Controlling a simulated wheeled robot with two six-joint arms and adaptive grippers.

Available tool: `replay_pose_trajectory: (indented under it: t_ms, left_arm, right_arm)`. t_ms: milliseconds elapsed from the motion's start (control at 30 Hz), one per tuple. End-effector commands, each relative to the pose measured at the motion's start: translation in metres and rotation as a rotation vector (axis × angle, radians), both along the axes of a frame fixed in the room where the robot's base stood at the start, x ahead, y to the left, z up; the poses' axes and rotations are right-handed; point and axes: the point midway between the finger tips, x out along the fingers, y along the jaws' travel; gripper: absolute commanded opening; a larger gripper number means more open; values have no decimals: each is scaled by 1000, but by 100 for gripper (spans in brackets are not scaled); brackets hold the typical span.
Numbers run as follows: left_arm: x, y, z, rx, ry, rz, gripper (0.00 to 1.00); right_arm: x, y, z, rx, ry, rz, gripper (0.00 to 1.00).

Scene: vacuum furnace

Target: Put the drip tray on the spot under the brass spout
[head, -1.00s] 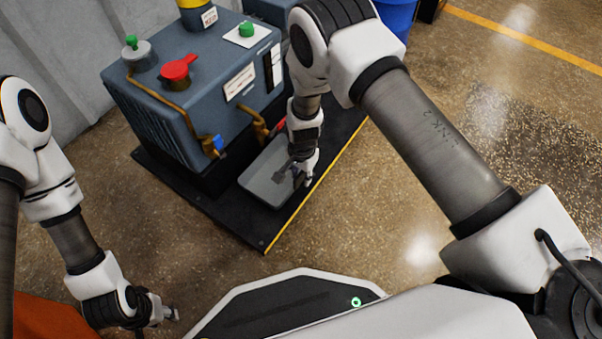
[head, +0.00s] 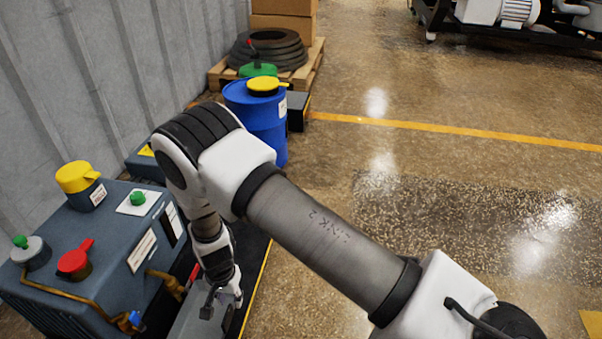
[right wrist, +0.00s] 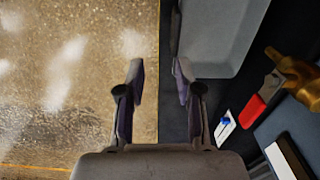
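The grey drip tray (head: 192,322) lies on the black base beside the blue-grey machine, cut off by the bottom edge of the head view. In the right wrist view the tray (right wrist: 222,40) is at the upper right. My right gripper (head: 234,298) is at the tray's right side. Its two fingers (right wrist: 161,78) are apart, with the right finger overlapping the tray's near left corner; I cannot tell if they touch. A brass spout (head: 170,284) with a red handle juts from the machine near the tray; its brass (right wrist: 298,78) shows at right in the wrist view. My left gripper is out of view.
The blue-grey machine (head: 100,240) with red, green and yellow caps stands at left. A blue drum (head: 258,118) and a pallet (head: 310,70) with hoses and boxes stand behind. Open floor (head: 330,210) lies right of the yellow-edged base.

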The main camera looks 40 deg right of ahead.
Motion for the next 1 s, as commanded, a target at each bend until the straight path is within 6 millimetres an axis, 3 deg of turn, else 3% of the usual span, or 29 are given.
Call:
replay_pose_trajectory:
  t_ms: [100,200,300,333,433,1000]
  left_arm:
    - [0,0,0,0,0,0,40]
    - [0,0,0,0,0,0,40]
    - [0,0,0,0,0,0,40]
    - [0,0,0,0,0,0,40]
    - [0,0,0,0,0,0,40]
    - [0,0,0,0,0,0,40]
  right_arm:
    - [-78,-47,-32,-48,35,208,35]
    - [-165,-77,-42,-49,54,484,35]
    - [-227,-83,-33,-12,43,697,35]
    - [-238,-82,-30,-2,38,739,35]
    - [-253,-81,-23,12,21,807,35]
    - [-252,-81,-23,9,18,808,35]
